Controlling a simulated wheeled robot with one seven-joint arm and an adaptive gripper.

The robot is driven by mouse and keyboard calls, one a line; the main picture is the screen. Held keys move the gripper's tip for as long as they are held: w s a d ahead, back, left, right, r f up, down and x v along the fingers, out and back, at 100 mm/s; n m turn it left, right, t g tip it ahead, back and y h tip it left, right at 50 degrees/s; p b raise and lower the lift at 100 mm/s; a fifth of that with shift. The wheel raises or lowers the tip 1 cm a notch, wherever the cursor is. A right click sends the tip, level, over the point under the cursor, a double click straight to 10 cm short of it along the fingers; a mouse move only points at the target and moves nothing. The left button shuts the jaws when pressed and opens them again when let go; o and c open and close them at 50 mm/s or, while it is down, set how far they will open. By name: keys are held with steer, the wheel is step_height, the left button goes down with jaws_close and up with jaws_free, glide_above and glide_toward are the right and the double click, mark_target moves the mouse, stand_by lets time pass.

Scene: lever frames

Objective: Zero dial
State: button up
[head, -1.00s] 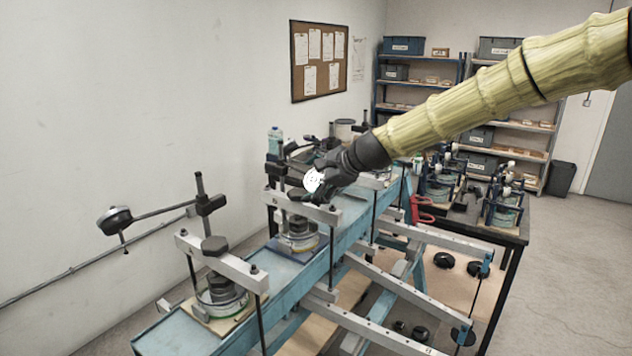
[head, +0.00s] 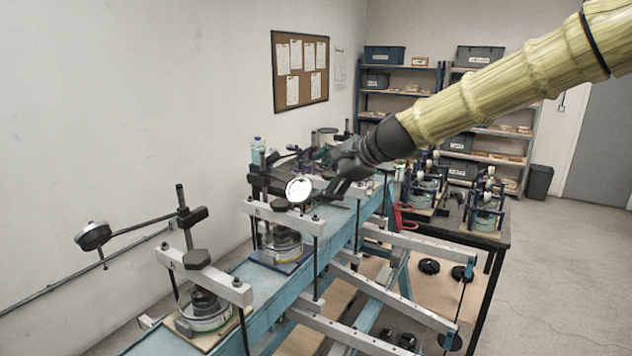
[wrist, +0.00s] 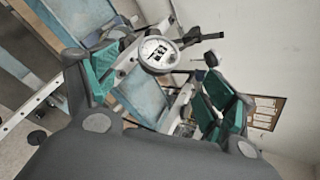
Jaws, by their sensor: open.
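A round white-faced dial gauge (head: 298,189) is held above the middle frame on the blue bench, its face turned toward my gripper. In the wrist view the dial (wrist: 158,52) lies ahead, between the fingers in the picture, with dark marks I cannot read. My gripper (head: 338,186) is just right of the dial in the head view, open and empty. In the wrist view my gripper (wrist: 160,82) shows its green-padded fingers spread wide. I see no contact with the dial.
A second dial gauge (head: 93,236) sticks out on an arm from the nearest frame, at left. Grey crossbars (head: 204,277) and black posts stand along the blue bench (head: 258,283). Long grey levers (head: 380,312) reach right. A black table (head: 440,226) holds more apparatus.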

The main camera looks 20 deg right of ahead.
steer(key=shift+s+d+r, duration=0.15)
steer(key=shift+s+r, duration=0.05)
steer(key=shift+s, duration=0.05)
steer(key=m+t+y+b, duration=0.2)
steer(key=t+y+b, duration=0.2)
steer(key=t+b, duration=0.25)
glide_toward(290, 186)
steer(key=shift+g+h, duration=0.25)
steer(key=shift+h, duration=0.05)
steer(key=shift+d+p+x, duration=0.15)
steer(key=shift+p+x, duration=0.85)
steer(key=shift+x, duration=0.9)
steer(key=shift+d+p+x, duration=0.15)
steer(key=shift+p+x, duration=0.8)
steer(key=shift+x, duration=1)
